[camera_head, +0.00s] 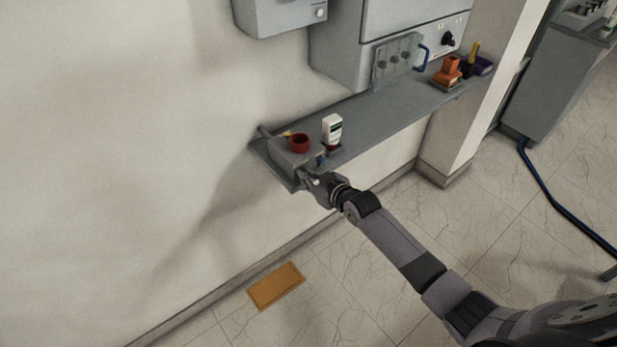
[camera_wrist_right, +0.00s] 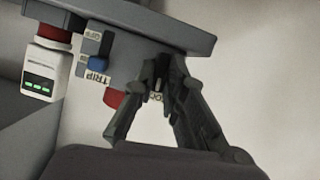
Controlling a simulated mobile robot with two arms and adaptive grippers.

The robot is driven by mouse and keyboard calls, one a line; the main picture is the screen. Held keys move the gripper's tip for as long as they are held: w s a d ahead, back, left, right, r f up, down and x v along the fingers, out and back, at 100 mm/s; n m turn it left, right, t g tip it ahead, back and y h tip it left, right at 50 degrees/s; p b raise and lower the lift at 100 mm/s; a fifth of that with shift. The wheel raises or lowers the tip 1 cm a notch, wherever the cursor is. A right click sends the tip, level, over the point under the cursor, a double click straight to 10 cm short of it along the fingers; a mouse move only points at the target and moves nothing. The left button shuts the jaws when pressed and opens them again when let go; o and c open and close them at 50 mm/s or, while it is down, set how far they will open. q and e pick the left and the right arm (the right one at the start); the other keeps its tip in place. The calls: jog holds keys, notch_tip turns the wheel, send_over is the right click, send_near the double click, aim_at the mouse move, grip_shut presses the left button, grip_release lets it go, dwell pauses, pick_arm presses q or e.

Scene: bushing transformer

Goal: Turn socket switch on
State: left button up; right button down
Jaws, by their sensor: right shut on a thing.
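The grey socket box (camera_head: 287,157) with a red round socket (camera_head: 299,143) on top sits at the left end of the grey shelf. In the wrist view, its grey panel (camera_wrist_right: 130,55) carries a blue switch (camera_wrist_right: 98,63) between OFF and TRIP labels. My right gripper (camera_head: 304,174) is at the front of the box. In the wrist view, the right fingers (camera_wrist_right: 163,78) are closed together against the panel, right of the blue switch. They are shut on a small part of the box, which they mostly hide; a label is partly covered there. My left gripper is not in view.
A white device (camera_head: 332,129), with green lights in the wrist view (camera_wrist_right: 43,75), stands beside the box. The grey shelf (camera_head: 385,112) holds orange and dark items (camera_head: 449,70) at right. Grey cabinets (camera_head: 400,25) hang above. An orange plate (camera_head: 276,286) lies on the floor.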

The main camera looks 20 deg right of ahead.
jog(key=shift+d+f+m+y, duration=0.1)
jog(key=shift+m+y, duration=0.2)
jog(key=shift+m, duration=0.1)
jog(key=shift+b, duration=0.3)
jog(key=c, duration=1.9)
grip_release()
jog(key=shift+s, duration=0.1)
jog(key=v, duration=1.1)
jog(key=shift+s+d+r, duration=0.2)
jog(key=shift+r, duration=0.2)
